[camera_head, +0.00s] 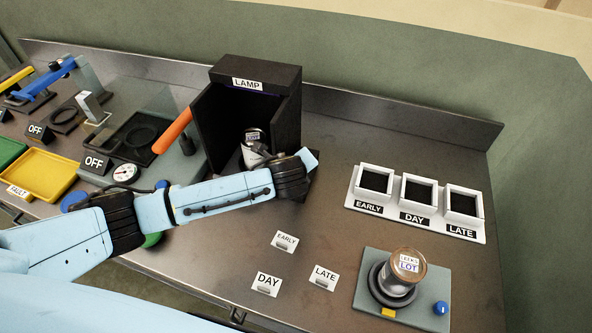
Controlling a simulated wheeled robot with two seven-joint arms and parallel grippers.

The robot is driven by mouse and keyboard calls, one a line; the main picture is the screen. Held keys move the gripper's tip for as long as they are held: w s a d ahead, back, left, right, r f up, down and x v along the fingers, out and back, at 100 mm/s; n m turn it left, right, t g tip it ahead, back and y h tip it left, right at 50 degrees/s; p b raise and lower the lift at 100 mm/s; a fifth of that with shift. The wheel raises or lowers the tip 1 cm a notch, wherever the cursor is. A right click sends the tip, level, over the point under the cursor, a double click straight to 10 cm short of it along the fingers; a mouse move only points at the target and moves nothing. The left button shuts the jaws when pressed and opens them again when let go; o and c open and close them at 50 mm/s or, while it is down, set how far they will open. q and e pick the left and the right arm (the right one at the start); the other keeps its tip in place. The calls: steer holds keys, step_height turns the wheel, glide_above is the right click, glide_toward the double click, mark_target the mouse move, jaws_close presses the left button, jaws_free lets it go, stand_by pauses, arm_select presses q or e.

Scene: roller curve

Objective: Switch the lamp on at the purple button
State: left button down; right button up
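The black lamp box (255,75) marked LAMP stands at the back middle of the bench, its open front facing me. Its inside looks dark. A can (251,134) with a LOT label stands inside it. My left arm crosses from the left in front of the box. My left gripper (257,154) is at the box opening, close to the can; my wrist covers part of it, so I cannot tell whether its fingers touch the can or are shut. I see no purple button; my arm hides part of the bench in front of the box. My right gripper is not in view.
An orange handle (172,132) sticks up left of the box. At right are a white rack (416,225) marked EARLY, DAY, LATE and a grey scale-like stand (430,305) with a can (408,268) and blue button (441,308). Loose label cards lie mid-bench; yellow FAULT tray (47,176) is left.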

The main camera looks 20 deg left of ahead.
arm_select(q)
steer(key=shift+f, duration=0.45)
stand_by(0.6)
steer(key=shift+r+p, duration=0.95)
steer(key=shift+p, duration=0.15)
step_height(320, 180, up, 2)
steer(key=p, duration=0.2)
steer(key=shift+r+p, duration=0.15)
steer(key=shift+p, duration=0.2)
steer(key=shift+r, duration=0.65)
step_height(320, 180, up, 2)
steer(key=shift+r, duration=0.2)
